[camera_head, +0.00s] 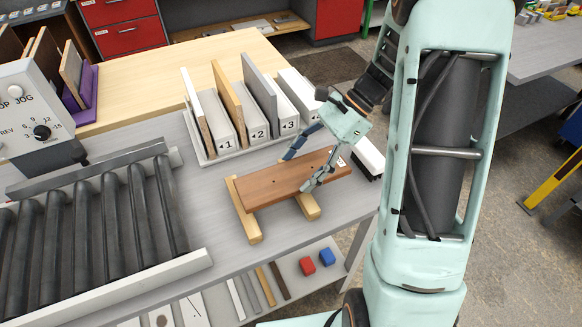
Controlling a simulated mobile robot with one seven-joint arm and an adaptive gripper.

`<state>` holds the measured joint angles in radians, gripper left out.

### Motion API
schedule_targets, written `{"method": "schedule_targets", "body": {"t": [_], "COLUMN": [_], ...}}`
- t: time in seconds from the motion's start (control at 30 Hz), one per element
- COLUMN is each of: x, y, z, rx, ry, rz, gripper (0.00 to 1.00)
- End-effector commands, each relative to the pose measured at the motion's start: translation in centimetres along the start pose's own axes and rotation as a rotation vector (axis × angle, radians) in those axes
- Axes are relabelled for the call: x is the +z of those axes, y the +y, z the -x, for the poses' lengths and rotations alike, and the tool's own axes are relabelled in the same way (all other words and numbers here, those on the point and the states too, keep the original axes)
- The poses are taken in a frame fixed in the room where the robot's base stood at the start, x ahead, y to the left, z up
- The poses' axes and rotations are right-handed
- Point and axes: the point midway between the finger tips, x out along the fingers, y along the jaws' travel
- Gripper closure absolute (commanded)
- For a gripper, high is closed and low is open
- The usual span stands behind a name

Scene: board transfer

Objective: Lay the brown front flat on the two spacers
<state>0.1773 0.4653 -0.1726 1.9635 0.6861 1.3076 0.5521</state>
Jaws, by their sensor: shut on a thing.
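The brown front (275,182) is a flat wooden board with small dark holes, lying roughly level across the two spacers. The left spacer (243,215) is a pale wooden bar under the board's left end. The right spacer (309,206) shows at the near edge, under the board's right half. I cannot tell whether the board rests fully on both. My gripper (300,172) is shut on the board's right half, with one finger at the near edge and the other at the far edge.
A white rack (208,158) with upright panels and numbered labels stands behind the board. A roller conveyor (90,225) is at left. A black-and-white brush-like block (368,158) is right of the board. A lower shelf holds strips, a red cube (307,265) and a blue cube (327,257).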

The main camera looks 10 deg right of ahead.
Motion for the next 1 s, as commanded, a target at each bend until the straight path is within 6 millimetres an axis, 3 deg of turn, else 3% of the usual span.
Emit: {"method": "schedule_targets", "body": {"t": [0.33, 0.6, 1.0], "x": [-0.1, -1.2, -1.6], "y": [0.0, 0.0, -0.1], "z": [0.5, 3.1, 3.9], "rx": [-0.001, -0.001, -0.001], "ry": [-0.001, -0.001, -0.001], "rz": [0.0, -0.001, 0.0], "gripper": [0.64, 0.64, 0.64]}}
